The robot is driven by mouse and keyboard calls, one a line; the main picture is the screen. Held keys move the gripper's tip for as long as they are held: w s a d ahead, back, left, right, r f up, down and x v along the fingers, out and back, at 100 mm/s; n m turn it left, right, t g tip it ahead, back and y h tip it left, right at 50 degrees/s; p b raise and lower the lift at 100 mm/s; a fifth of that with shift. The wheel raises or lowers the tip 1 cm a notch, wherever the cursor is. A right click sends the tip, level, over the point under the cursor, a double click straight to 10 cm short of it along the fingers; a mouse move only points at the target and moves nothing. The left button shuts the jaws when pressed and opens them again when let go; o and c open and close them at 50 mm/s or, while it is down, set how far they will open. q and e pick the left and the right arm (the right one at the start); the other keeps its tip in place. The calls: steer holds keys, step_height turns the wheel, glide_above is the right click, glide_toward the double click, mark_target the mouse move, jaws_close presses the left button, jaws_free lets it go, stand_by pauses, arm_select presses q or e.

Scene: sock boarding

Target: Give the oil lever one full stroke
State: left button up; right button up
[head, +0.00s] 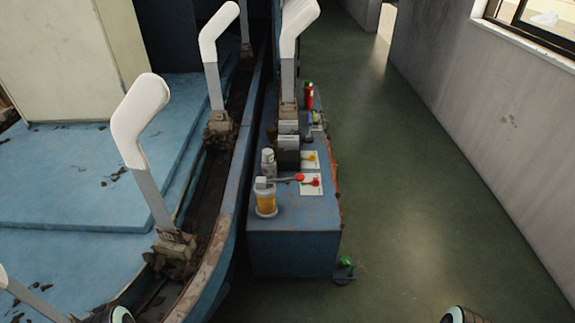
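The oil lever (287,179) is a thin grey arm ending in a red knob. It reaches out to the right above the near end of the blue bench, roughly level in the picture. At its left stands an oiler with an amber reservoir (266,204) and a pale top. Only small dark rounded parts of my arms show at the bottom edge, one at left and one right of centre. No gripper fingers show, and nothing of mine is near the lever.
The blue bench (294,245) carries a grey-white bottle (268,163), cards and a red cylinder (309,96). White sock forms (140,115) on grey posts line the dirty track at left. A small green-topped item (346,263) sits by the bench. Green floor at right is clear to the wall.

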jaws_close()
stand_by(1.4)
steer(key=shift+w, duration=0.1)
